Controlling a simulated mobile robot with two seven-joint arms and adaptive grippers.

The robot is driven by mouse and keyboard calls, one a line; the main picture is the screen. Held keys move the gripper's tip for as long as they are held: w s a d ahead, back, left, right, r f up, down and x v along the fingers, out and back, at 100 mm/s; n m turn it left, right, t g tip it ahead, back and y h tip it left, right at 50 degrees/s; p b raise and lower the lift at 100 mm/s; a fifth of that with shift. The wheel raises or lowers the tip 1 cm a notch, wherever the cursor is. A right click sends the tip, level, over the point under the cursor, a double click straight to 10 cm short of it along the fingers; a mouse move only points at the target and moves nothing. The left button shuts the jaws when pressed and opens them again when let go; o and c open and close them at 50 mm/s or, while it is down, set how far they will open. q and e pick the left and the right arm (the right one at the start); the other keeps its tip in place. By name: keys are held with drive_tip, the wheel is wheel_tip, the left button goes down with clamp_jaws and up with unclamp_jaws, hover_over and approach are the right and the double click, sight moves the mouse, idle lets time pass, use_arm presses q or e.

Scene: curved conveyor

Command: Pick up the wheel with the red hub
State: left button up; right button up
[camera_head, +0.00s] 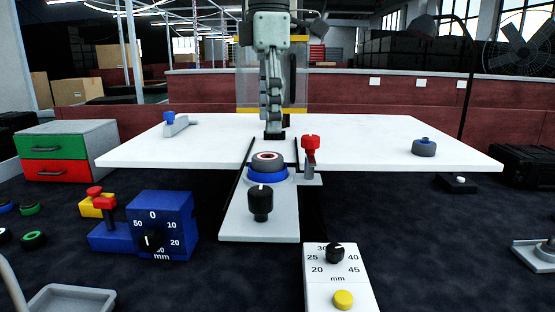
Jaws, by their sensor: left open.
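The wheel with the red hub (267,157) is dark grey with a red and white centre. It lies flat on a blue round base (267,175) at the near middle of the white table. My left gripper (274,136) points straight down just behind the wheel, over the table, and looks apart from it. Its fingers are seen edge-on, so the gap between them is hidden; it is open, with nothing visible in it. My right gripper is not in view.
A red-knobbed post (310,150) stands close right of the wheel, and a black knob (261,201) is in front. A blue dial box (163,222) stands at front left.

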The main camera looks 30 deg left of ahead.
sight(267, 156)
use_arm(q)
drive_tip(key=f, duration=0.5)
drive_tip(key=shift+s+a+f, duration=0.15)
drive_tip(key=shift+a+f, duration=0.05)
drive_tip(key=shift+f, duration=0.55)
drive_tip(key=shift+c, duration=1.4)
drive_tip(key=c, duration=1)
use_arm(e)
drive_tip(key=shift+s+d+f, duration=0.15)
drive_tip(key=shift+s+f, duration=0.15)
